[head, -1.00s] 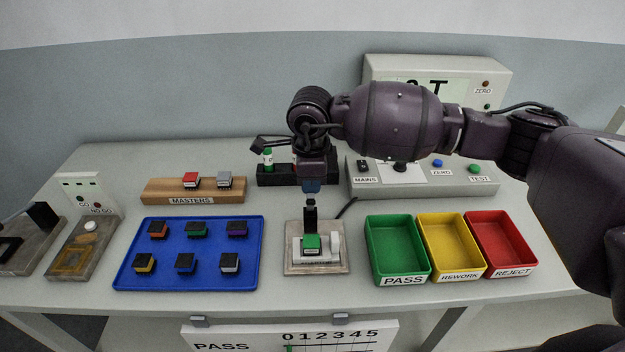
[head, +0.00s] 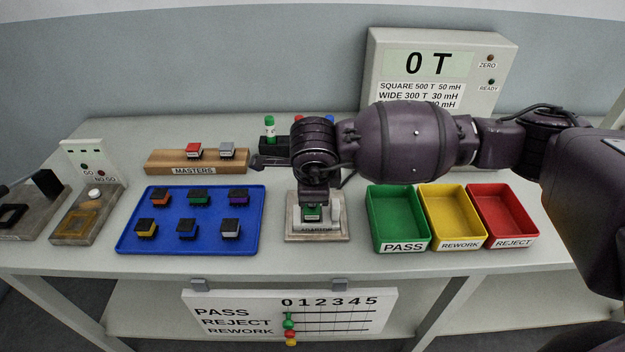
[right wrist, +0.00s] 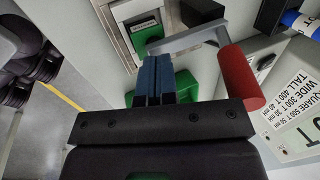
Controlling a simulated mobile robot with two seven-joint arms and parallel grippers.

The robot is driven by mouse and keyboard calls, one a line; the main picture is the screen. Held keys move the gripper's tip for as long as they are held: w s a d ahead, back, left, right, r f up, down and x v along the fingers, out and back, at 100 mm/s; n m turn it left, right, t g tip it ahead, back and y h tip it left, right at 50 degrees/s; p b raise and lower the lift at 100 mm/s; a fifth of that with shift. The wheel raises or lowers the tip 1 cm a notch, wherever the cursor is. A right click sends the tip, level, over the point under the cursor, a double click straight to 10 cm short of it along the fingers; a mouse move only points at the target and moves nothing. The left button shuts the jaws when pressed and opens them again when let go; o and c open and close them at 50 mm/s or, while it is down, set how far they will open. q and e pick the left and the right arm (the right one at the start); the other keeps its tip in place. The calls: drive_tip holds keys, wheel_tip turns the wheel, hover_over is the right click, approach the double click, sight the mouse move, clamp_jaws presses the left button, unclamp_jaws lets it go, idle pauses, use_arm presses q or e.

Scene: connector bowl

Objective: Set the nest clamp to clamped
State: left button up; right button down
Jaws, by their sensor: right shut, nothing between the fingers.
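The nest (head: 318,236) is a pale fixture on the bench, with a green-topped connector (head: 312,213) in it. In the right wrist view the nest (right wrist: 122,12) is at the top. A grey lever with a red handle (right wrist: 240,78) shows there to the right of the fingers; I take it to be the clamp's. My right gripper (right wrist: 155,62) is shut and empty, its blue fingertips close to the grey bar; whether they touch, I cannot tell. In the head view my right wrist hides the fingers and most of the clamp. My left gripper is not in view.
Green (head: 374,238), yellow (head: 425,236) and red (head: 479,234) bins stand right of the nest. A blue tray (head: 190,246) with several connectors lies to the left. The masters block (head: 165,167) and a meter (head: 505,60) are behind.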

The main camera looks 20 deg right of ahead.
drive_tip(key=shift+s+a+f, duration=0.1)
drive_tip(key=shift+s+f, duration=0.15)
drive_tip(key=shift+f, duration=0.4)
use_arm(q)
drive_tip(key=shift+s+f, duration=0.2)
use_arm(e)
drive_tip(key=shift+s+f, duration=0.1)
drive_tip(key=shift+f, duration=0.05)
drive_tip(key=shift+s+f, duration=0.1)
drive_tip(key=shift+f, duration=0.15)
